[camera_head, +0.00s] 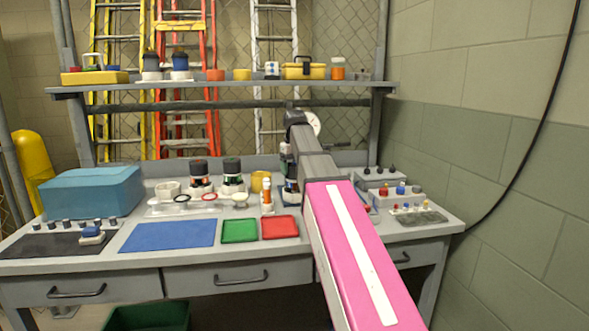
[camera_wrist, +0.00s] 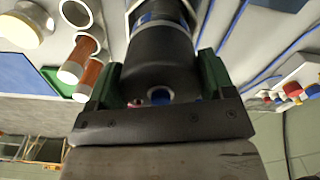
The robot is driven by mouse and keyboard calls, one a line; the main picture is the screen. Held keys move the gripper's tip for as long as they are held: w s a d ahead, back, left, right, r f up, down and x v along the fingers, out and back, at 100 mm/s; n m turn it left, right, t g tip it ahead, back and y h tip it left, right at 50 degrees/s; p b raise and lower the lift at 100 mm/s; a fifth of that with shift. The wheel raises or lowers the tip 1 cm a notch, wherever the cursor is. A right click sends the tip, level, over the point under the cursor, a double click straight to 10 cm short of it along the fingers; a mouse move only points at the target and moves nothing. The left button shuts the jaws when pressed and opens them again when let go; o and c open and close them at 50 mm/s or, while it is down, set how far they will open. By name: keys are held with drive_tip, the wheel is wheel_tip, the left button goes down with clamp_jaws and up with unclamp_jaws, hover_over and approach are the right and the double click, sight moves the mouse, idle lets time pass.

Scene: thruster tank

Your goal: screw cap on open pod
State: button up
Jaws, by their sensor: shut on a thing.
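My gripper (camera_wrist: 158,88) has its two green-padded fingers on either side of a black cap (camera_wrist: 155,58). The cap has a blue band and a pale part beyond it in the wrist view. In the head view my arm reaches over the bench's right middle. A dark-topped pod (camera_head: 290,188) shows partly there, mostly hidden by the arm. I cannot tell whether the cap is seated or turned on its pod. Two other black-topped pods, one with a red band (camera_head: 200,178) and one with a green band (camera_head: 232,178), stand upright to the left.
An orange-and-white bottle (camera_head: 267,195) stands close left of my gripper. Green (camera_head: 239,230) and red (camera_head: 280,228) trays and a blue mat (camera_head: 168,235) lie in front. A teal box (camera_head: 92,190) is at far left. Small-part racks (camera_head: 385,182) stand right. A shelf (camera_head: 215,86) spans above.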

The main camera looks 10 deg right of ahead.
drive_tip(key=shift+s, duration=0.1)
drive_tip(key=o, duration=0.8)
drive_tip(key=shift+a, duration=0.1)
drive_tip(key=shift+o, duration=0.2)
